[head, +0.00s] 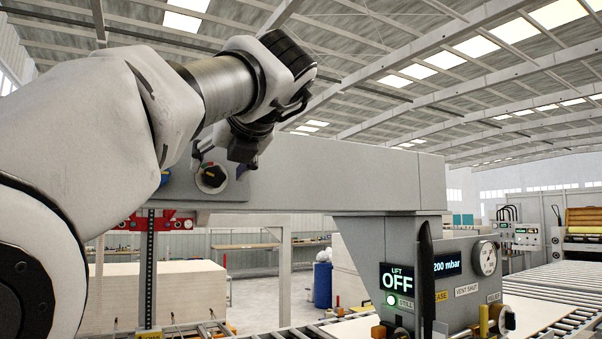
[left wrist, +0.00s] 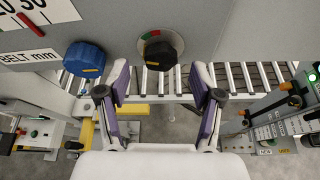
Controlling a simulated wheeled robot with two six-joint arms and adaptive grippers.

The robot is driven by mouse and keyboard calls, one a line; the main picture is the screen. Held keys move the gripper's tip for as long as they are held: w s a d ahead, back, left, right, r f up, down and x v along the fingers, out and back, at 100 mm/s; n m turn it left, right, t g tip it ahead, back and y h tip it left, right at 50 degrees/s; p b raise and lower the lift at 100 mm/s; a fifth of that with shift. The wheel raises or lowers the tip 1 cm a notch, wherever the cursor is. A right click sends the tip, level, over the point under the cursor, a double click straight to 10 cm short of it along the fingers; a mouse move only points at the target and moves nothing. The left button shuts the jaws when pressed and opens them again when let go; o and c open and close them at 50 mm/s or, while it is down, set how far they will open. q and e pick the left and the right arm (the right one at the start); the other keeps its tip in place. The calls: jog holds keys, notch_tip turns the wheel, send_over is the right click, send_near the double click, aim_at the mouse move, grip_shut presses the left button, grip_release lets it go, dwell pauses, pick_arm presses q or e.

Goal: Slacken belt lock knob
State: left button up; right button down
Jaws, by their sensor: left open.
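The black knob (head: 211,177) sits on the side of the grey beam, with red and green marks behind it. In the left wrist view the same black knob (left wrist: 160,55) has a yellow mark and lies just ahead of the fingertips, roughly centred between them. My left gripper (head: 222,163) is open. Its two purple-padded fingers (left wrist: 160,86) stand wide apart, and I see no clear contact with the knob. In the head view my wrist hangs over the knob from above. My right gripper is in neither view.
A blue knob (left wrist: 85,59) stands left of the black one, near a scale marked BELT mm (left wrist: 30,57). A display reading LIFT OFF (head: 397,281) and a round gauge (head: 485,258) are at lower right. Roller conveyors (head: 575,281) run below.

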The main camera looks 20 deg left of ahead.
aim_at(218, 174)
pick_arm(q)
jog(key=shift+w+a+f+p, duration=0.3)
jog(key=shift+w+a, duration=0.1)
jog(key=shift+w, duration=0.2)
jog(key=shift+w+a+f+p, duration=0.15)
jog(key=shift+w+a+p, duration=0.2)
jog(key=shift+w, duration=0.25)
jog(key=shift+s+a+f, duration=0.1)
jog(key=shift+s+a, duration=0.05)
jog(key=shift+a, duration=0.1)
jog(key=shift+s+a, duration=0.15)
jog(key=shift+s, duration=0.4)
jog(key=c, duration=0.5)
jog(key=shift+w+d, duration=0.25)
jog(key=shift+d, duration=0.05)
jog(key=c, duration=0.6)
jog(key=shift+c, duration=0.2)
